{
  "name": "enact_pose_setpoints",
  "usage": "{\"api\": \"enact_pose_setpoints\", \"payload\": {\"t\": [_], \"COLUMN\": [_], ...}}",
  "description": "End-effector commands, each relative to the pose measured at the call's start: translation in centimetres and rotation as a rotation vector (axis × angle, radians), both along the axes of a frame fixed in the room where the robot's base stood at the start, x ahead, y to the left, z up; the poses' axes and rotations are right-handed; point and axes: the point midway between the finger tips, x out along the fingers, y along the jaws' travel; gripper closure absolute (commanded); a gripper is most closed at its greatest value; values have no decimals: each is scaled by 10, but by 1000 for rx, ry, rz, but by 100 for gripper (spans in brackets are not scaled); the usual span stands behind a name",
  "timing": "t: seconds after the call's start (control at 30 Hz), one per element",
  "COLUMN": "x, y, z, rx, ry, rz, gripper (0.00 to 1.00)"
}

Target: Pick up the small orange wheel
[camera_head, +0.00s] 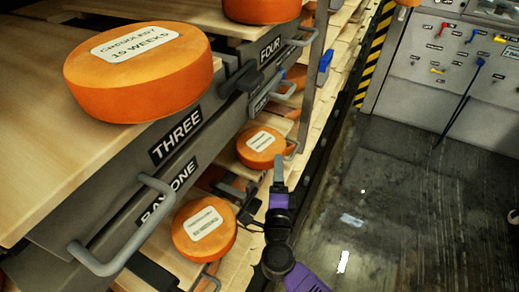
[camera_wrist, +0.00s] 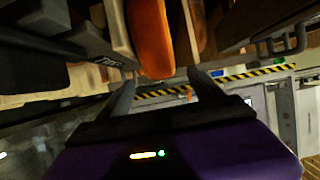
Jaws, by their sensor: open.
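Two smaller orange wheels with pale labels show in the head view. One (camera_head: 260,147) lies on a lower wooden shelf just beyond my gripper, and another (camera_head: 204,229) lies nearer, left of my arm. My gripper (camera_head: 279,172) points away from the head camera, beside the farther wheel's right edge. In the wrist view my gripper (camera_wrist: 164,88) has its two dark fingers spread with nothing between them. An orange wheel (camera_wrist: 151,40) shows edge-on beyond the fingertips, apart from them. I cannot tell which wheel this is.
A large orange wheel (camera_head: 138,90) sits on the upper shelf marked THREE. Grey handles (camera_head: 130,235) jut from the rack near my arm. Another wheel (camera_head: 262,10) stands farther back.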

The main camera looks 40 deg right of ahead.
Motion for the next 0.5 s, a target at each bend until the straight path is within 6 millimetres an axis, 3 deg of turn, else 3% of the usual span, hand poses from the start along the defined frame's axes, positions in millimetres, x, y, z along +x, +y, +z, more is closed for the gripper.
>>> {"api": "enact_pose_setpoints", "payload": {"t": [0.5], "x": [37], "y": [-37], "z": [1], "rx": [-2], "ry": [-1], "rz": [2], "gripper": [25]}}
